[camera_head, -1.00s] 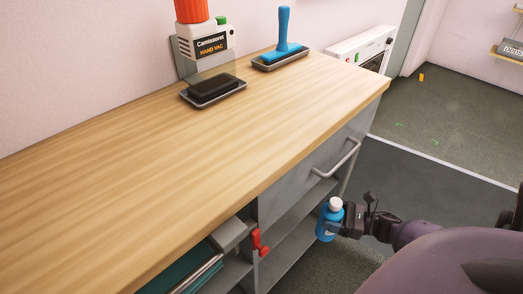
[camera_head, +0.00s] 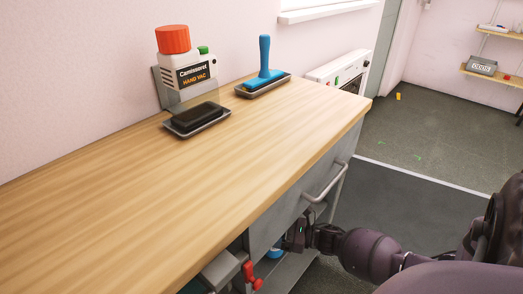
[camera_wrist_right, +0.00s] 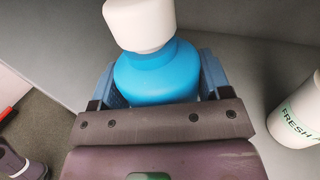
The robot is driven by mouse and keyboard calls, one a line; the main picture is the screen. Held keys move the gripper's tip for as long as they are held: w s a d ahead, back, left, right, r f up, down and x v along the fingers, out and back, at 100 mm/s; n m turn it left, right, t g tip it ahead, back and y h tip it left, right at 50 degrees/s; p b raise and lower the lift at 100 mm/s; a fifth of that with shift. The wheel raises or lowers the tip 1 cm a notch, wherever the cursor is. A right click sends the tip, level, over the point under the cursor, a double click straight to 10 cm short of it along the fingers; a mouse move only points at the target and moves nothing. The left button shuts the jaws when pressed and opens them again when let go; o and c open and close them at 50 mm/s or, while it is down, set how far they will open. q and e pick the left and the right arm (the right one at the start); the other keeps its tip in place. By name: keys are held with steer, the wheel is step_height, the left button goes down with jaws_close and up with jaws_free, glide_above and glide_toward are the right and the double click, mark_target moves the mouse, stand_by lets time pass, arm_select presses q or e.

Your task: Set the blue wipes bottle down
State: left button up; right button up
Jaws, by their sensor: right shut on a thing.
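The blue wipes bottle (camera_wrist_right: 155,72) with a white cap is upright in the right wrist view, between the two fingers of my right gripper (camera_wrist_right: 160,80). The gripper is shut on it. In the head view my right gripper (camera_head: 294,238) reaches into the open shelf space of the grey cabinet, under the drawer. Only a small blue part of the bottle (camera_head: 275,253) shows there; the drawer front hides the rest. I cannot tell whether the bottle's base touches the shelf (camera_head: 290,270). My left gripper is not in view.
A white canister (camera_wrist_right: 299,115) marked "FRESH" stands to the right of the bottle. A drawer handle (camera_head: 325,182) juts out above my right arm, and a red clip-like part (camera_head: 252,275) is at the left. The wooden countertop (camera_head: 180,190) is mostly clear.

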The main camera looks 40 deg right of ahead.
steer(key=w, duration=0.1)
steer(key=w+a+f, duration=0.1)
steer(key=w+a+b, duration=0.1)
steer(key=shift+w+f, duration=0.15)
steer(key=shift+f, duration=0.2)
steer(key=o, duration=0.7)
steer(key=shift+f, duration=0.15)
steer(key=shift+c, duration=0.2)
steer(key=o, duration=0.4)
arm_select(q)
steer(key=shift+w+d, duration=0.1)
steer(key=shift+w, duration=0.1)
arm_select(e)
steer(key=shift+o, duration=0.2)
